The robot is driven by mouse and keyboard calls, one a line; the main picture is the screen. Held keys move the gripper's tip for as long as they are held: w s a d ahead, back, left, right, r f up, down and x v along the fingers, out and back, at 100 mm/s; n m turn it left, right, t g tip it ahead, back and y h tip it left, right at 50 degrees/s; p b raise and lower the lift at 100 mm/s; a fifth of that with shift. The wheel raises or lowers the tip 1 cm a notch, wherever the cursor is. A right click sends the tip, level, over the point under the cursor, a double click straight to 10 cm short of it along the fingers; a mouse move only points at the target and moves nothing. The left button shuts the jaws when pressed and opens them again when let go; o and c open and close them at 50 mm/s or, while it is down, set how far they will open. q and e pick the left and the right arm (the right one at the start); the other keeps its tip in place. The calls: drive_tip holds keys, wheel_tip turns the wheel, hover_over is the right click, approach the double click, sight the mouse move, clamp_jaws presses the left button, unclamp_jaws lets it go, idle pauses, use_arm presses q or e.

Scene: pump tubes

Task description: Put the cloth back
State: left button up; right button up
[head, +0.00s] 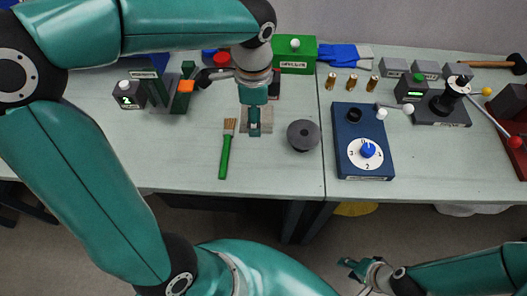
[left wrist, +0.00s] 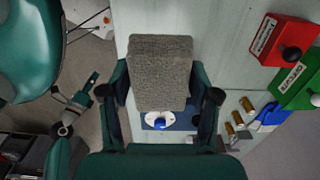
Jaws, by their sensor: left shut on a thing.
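In the left wrist view the cloth (left wrist: 160,65) fills the space between the fingers of the left gripper (left wrist: 160,95). In the head view the grey cloth (head: 267,117) shows around the fingers, partly hidden by them; I cannot tell whether it touches the tabletop. My right gripper (head: 354,272) hangs in front of the table's front edge, empty, its fingers apart.
A blue dial box (head: 364,140) stands further right. Red (head: 222,58) and green (head: 295,57) boxes stand behind. The front strip of table is clear.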

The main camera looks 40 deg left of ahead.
use_arm(q)
hover_over(259, 160)
wheel_tip(259, 160, down, 12)
drive_tip(key=shift+f, duration=2.6)
drive_tip(key=shift+f, duration=0.1)
drive_tip(key=o, duration=1.1)
wheel_tip(259, 160, up, 12)
drive_tip(key=shift+s+d, duration=0.1)
drive_tip(key=shift+s, duration=0.05)
